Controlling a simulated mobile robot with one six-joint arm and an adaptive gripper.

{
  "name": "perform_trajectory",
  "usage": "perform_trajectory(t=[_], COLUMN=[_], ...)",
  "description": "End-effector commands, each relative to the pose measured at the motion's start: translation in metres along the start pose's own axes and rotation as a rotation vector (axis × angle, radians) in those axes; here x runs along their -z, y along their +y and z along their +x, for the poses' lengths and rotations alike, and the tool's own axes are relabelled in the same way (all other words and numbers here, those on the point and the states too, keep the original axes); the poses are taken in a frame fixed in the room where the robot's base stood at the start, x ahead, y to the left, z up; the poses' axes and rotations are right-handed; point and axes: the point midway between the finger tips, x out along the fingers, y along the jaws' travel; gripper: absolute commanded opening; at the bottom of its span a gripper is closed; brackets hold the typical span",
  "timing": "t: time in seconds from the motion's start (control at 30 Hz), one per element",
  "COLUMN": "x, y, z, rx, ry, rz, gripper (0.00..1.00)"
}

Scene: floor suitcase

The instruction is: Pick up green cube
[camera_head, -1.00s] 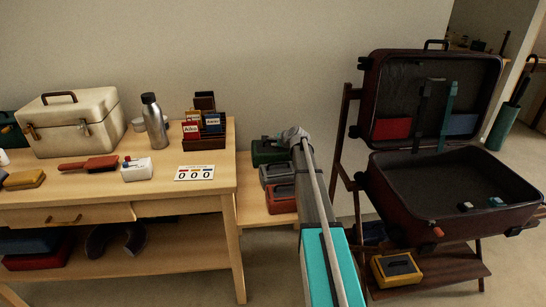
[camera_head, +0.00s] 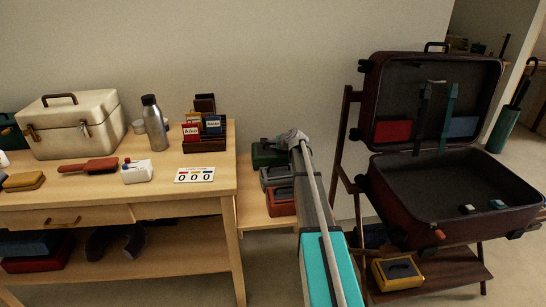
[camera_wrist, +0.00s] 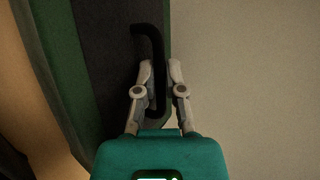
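No plain green cube is clear. The closest match is a green box (camera_head: 268,154) with a dark top, at the back of the low bench between the table and the suitcase stand. In the wrist view its dark top, green rim (camera_wrist: 60,75) and black curved handle (camera_wrist: 158,75) fill the left side. My gripper (camera_head: 292,137) is at the right end of this box. In the wrist view its fingers (camera_wrist: 161,68) lean inward, a little apart, on either side of the handle's long bar. Whether they touch the bar is unclear.
A grey box (camera_head: 277,176) and a red box (camera_head: 281,200) stand in front of the green one on the bench (camera_head: 253,205). The wooden table (camera_head: 215,172) is at left. An open suitcase (camera_head: 450,185) on a stand is at right, with a yellow box (camera_head: 398,273) below.

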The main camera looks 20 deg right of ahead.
Motion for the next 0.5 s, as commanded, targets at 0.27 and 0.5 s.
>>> perform_trajectory(t=[0.27,0.5], x=[0.0005,0.0004], y=[-0.0006,-0.0022], z=[-0.0002,-0.0012], rx=[0.002,0.002], ry=[0.001,0.001], rz=[0.001,0.001], gripper=[0.00,0.00])
